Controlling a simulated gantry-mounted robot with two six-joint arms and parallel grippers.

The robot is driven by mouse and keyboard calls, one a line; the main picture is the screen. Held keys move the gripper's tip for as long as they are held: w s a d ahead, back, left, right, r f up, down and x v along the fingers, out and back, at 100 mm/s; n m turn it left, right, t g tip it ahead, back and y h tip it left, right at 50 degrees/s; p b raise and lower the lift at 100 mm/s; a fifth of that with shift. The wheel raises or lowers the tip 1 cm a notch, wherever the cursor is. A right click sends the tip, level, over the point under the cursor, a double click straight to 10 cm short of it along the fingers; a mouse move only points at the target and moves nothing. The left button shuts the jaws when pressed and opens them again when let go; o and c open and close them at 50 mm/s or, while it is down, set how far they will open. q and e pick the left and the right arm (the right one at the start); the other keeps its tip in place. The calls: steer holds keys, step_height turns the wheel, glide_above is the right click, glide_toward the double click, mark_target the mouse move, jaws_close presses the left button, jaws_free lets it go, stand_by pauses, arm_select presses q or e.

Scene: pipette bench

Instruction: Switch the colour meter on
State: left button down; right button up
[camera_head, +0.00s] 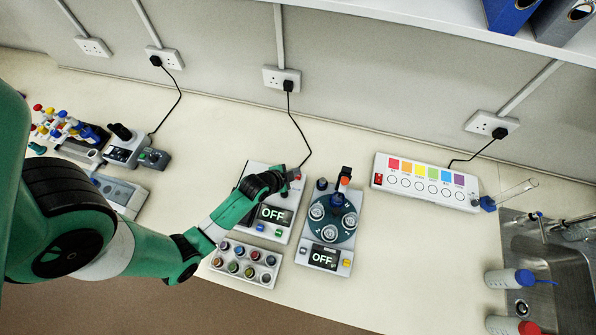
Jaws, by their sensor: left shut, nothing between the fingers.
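A white box (280,233) with a dark display (271,214) reading "OFF" stands on the bench, plugged in by a black cable at its back. I take it for the colour meter, though no label is legible. A small red part, perhaps its switch, (297,175) shows at its back right corner. My left gripper (284,179) is shut and empty over the back of this box, close beside the red part. I cannot tell whether it touches. The gripper hides part of the box's top. My right gripper is not in view.
A carousel device (325,257), also reading "OFF", stands just right. A rack of several coloured caps (246,262) lies in front. A white colour-square panel (425,182) with a red switch is further right, then the sink (565,262).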

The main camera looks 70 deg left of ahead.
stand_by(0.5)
arm_select(q)
steer(key=shift+f+b, duration=0.3)
steer(key=shift+f, duration=0.15)
steer(key=shift+f+b, duration=0.35)
steer(key=shift+f, duration=0.1)
stand_by(0.4)
steer(key=shift+r+p, duration=0.9)
steer(key=shift+p, duration=0.1)
steer(key=shift+r, duration=0.1)
step_height(320, 180, up, 6)
steer(key=p, duration=0.6)
